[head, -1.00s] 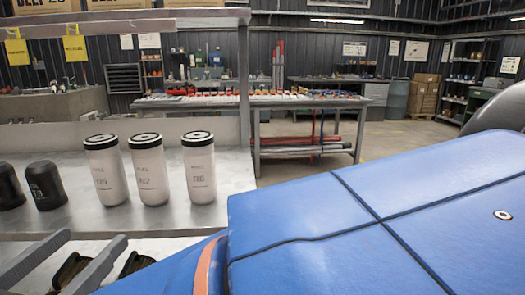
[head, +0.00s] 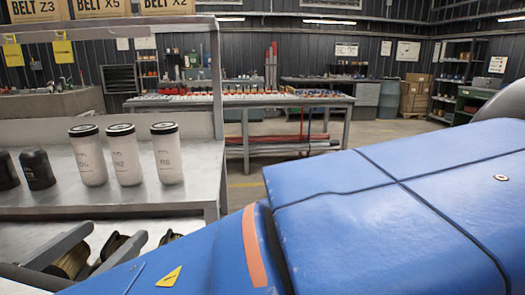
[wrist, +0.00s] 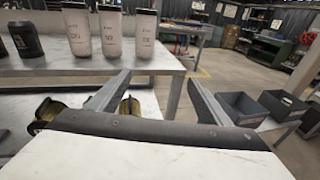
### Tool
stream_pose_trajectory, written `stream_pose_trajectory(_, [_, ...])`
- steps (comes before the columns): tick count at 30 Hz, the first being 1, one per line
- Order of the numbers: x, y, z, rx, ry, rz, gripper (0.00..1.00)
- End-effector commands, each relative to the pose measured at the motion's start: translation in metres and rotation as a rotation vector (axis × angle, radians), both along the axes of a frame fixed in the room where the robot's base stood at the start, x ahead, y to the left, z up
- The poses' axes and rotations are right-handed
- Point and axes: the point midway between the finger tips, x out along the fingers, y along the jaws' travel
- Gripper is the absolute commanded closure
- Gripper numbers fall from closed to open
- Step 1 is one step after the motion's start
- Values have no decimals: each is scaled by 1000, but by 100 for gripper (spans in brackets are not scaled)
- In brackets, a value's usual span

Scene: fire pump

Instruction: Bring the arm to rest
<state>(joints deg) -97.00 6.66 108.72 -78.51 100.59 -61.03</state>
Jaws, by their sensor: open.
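My arm (head: 400,200), with blue covers and an orange stripe, fills the lower right of the head view. My gripper (head: 116,232) shows at the lower left there, its two grey fingers apart. In the wrist view my gripper (wrist: 155,78) is open, with nothing held between the fingers. It points toward the metal bench (head: 120,200) and is in front of its edge. My gripper's fingertips appear clear of the white canisters on the bench.
Several white canisters with black lids (head: 167,155) and dark bottles (head: 38,170) stand on the bench. Gold-and-black round parts (wrist: 55,108) lie below its front edge. Grey bins (wrist: 240,108) stand at right in the wrist view. A long worktable (head: 240,108) stands behind, with floor between.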

Motion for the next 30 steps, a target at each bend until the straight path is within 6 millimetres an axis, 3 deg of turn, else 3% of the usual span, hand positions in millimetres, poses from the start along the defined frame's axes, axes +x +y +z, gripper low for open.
stream_pose_trajectory(8, [42,-37,-8,64,67,-85,28])
stream_pose_trajectory(13, [77,-76,-18,134,126,-168,28])
stream_pose_trajectory(21, [136,-173,-45,327,250,-379,28])
stream_pose_trajectory(30, [164,-280,-77,592,348,-631,28])
